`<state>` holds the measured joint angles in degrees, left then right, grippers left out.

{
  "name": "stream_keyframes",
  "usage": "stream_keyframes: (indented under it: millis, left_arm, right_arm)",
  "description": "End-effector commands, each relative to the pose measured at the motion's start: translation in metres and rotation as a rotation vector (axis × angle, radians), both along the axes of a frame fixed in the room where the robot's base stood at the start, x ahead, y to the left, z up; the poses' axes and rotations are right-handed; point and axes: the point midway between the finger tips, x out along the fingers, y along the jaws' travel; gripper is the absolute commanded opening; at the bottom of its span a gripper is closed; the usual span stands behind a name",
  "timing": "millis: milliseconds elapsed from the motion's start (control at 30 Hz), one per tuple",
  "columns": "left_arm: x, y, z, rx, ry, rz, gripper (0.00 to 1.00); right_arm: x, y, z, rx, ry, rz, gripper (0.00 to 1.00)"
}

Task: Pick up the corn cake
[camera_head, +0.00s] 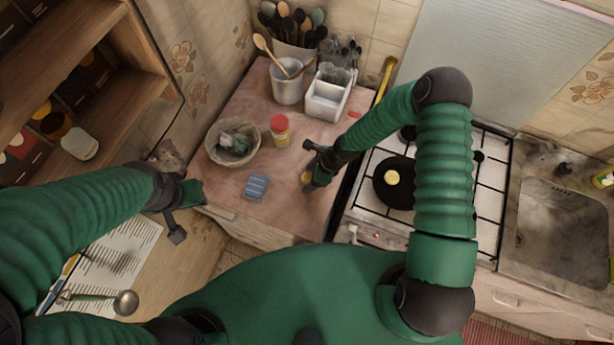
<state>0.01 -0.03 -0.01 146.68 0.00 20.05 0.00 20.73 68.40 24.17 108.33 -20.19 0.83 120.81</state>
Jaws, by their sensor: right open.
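A small yellow round piece (306,178), likely a corn cake, lies on the pinkish counter (225,185) near its right edge. A similar yellow round piece (392,177) sits in a black pan (385,195) on the stove. I cannot tell for sure which is the corn cake. My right gripper (312,170) is open, right beside the counter piece and partly covering it. It is not closed on anything. My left gripper (180,222) is at the counter's front left corner, away from both pieces; its jaws do not show clearly.
A bowl (233,154), a red-lidded jar (281,132) and a blue sponge-like block (256,187) stand on the counter. A utensil crock (287,88) and a white caddy (328,98) are behind. The stove (361,214) and sink (558,225) are at right.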

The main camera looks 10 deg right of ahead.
Motion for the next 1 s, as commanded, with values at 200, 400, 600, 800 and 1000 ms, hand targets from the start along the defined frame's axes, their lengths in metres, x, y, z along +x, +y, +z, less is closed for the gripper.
stream_keyframes:
  millis: [200, 400, 600, 800, 1000]
  left_arm:
    - [-0.0001, -0.0002, -0.0005, 0.0, 0.001, 0.0, 0.36]
    - [-0.0001, -0.0002, -0.0006, 0.0, 0.001, -0.001, 0.36]
    - [-0.0001, -0.0001, -0.0006, 0.0, 0.0, 0.0, 0.36]
    - [-0.0001, -0.0001, -0.0005, 0.0, 0.0, 0.0, 0.36]
    - [0.0, -0.0001, -0.0025, 0.0, 0.0, 0.0, 0.36]
  right_arm:
    - [0.0012, -0.0002, -0.0023, 0.0, -0.001, -0.001, 0.69]
    - [0.0001, -0.0006, -0.0023, -0.001, 0.0, -0.001, 0.39]
    - [0.0002, -0.0002, -0.0021, -0.001, 0.001, -0.001, 0.13]
    - [0.0006, 0.0, -0.0019, 0.0, -0.001, 0.0, 0.04]
    - [0.0014, -0.0001, 0.0018, -0.001, -0.002, 0.0, 0.04]
